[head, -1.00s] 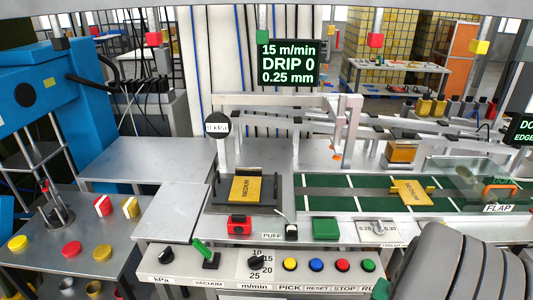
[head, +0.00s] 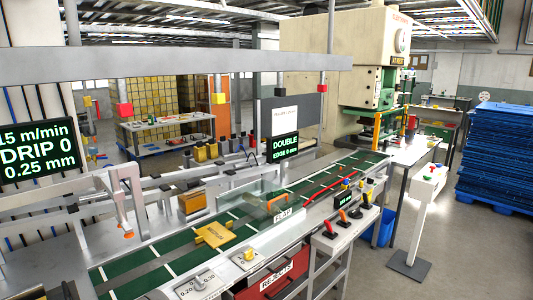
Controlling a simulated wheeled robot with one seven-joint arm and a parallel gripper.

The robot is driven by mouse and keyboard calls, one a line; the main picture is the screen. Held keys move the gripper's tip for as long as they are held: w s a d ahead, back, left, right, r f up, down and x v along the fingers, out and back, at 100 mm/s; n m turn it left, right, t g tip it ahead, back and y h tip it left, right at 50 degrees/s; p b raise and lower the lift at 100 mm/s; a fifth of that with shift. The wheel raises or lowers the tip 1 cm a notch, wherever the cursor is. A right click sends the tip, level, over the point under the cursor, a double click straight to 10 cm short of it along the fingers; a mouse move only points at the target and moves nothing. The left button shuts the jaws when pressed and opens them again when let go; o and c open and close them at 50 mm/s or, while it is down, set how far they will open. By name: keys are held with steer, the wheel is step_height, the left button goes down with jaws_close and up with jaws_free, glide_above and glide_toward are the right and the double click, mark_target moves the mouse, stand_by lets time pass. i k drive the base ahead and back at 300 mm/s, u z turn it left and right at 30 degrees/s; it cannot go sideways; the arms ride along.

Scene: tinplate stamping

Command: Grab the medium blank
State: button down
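A yellow blank, its lettering small and blurred in this view, lies flat on the green conveyor belt (head: 110,275) in the head view. This medium blank (head: 215,236) is at the lower middle left, just before the clear hood marked FLAP. My gripper is not in view, so I cannot see whether it is open or shut.
A clear hood with an orange handle (head: 277,201) covers part of the belt. A gantry arm (head: 125,190) stands at the left. A red REJECTS bin (head: 275,280) is below. A press (head: 375,65) stands behind, blue stacked sheets (head: 500,155) at right. Floor is free at lower right.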

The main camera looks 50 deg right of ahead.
mark_target(218, 229)
steer(key=z, duration=1.75)
